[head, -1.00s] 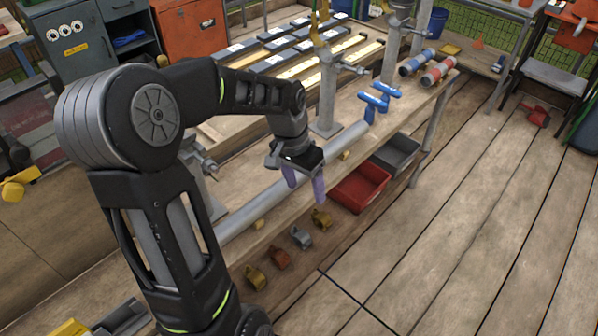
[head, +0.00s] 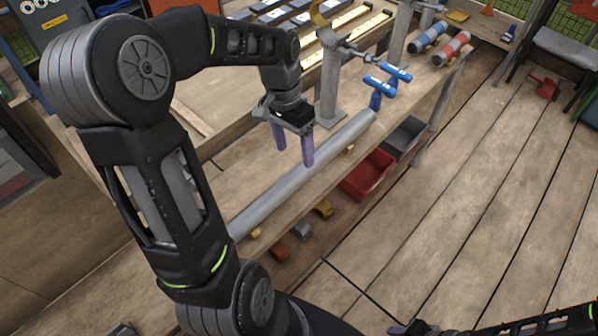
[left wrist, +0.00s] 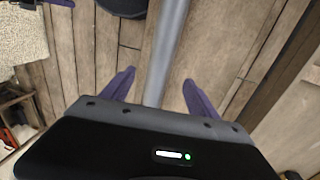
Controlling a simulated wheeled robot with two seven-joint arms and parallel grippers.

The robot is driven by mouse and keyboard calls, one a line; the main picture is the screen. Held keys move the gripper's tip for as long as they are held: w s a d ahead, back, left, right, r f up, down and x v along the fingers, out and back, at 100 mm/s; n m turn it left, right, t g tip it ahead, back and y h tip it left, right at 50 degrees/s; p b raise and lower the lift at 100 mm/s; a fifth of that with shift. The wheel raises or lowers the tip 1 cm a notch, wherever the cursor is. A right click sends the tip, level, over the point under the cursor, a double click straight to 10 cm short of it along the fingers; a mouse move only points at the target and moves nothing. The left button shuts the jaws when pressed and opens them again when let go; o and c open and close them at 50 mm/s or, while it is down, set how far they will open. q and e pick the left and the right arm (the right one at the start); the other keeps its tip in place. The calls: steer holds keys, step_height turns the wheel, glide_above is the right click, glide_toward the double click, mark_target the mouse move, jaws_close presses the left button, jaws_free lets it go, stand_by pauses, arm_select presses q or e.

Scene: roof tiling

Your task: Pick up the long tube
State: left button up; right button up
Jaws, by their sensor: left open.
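The long grey tube (head: 268,198) lies lengthwise along the wooden bench near its front edge. My left gripper (head: 294,155) is open and empty, with its purple fingers pointing down over the middle stretch of the tube. In the left wrist view the tube (left wrist: 168,45) runs up between the spread fingers of the left gripper (left wrist: 158,78), and part of it is hidden by the gripper body. My right gripper (head: 405,328) shows only in part at the bottom edge of the head view.
Blue-handled tools (head: 385,80) and a grey post (head: 330,85) stand by the tube's far end. A red bin (head: 367,176) and a dark grey bin (head: 405,138) sit below the bench's front edge. The floor at right is mostly clear.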

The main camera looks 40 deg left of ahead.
mark_target(298, 169)
arm_select(q)
steer(key=shift+d+f, duration=0.15)
steer(key=shift+f, duration=1.05)
steer(key=shift+d+f+p, duration=0.2)
steer(key=shift+d+f, duration=0.05)
steer(key=shift+f, duration=1.05)
steer(key=shift+d+f+p, duration=0.15)
steer(key=shift+d+f, duration=0.05)
steer(key=shift+f, duration=1.05)
steer(key=shift+c, duration=0.6)
jaws_close()
steer(key=shift+r, duration=0.1)
